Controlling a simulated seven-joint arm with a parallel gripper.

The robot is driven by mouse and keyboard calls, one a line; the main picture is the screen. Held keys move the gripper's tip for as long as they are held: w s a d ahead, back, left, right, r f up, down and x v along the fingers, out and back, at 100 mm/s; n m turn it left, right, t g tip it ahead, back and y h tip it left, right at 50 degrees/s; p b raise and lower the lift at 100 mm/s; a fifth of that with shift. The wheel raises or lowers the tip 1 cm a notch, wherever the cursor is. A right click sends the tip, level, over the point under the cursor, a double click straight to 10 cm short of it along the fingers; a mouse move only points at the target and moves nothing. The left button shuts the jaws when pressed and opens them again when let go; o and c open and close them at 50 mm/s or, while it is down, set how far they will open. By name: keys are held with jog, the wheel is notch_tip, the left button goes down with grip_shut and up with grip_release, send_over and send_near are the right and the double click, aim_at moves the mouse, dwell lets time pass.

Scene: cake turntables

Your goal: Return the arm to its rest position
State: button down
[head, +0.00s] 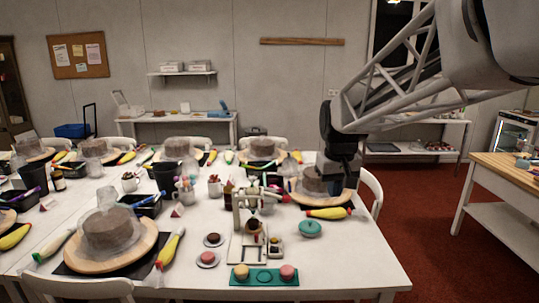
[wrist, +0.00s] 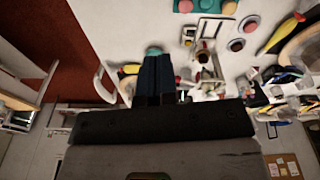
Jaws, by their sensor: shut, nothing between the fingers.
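My gripper (head: 338,178) hangs over the right part of the white table, in front of a cake on a turntable (head: 313,186) that it partly hides. In the wrist view the two dark fingers of my gripper (wrist: 153,76) are together with nothing between them. The wrist view looks upside down over the table, and the fingertips overlap a teal round item there. My arm reaches in from the upper right in the head view.
The white table (head: 350,262) holds cakes on turntables (head: 107,230), piping bags (head: 170,250), a small press-like stand (head: 250,225), a teal tray (head: 264,277) and a teal round item (head: 310,228). A wooden-topped table (head: 510,170) stands right, across red floor (head: 425,215).

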jog(key=s+d+f+m, duration=0.1)
jog(key=s+f, duration=0.3)
jog(key=s, duration=1.1)
jog(key=s+d+f+m+t, duration=0.1)
jog(key=s+f, duration=0.3)
jog(key=s, duration=1.1)
jog(key=shift+d, duration=0.15)
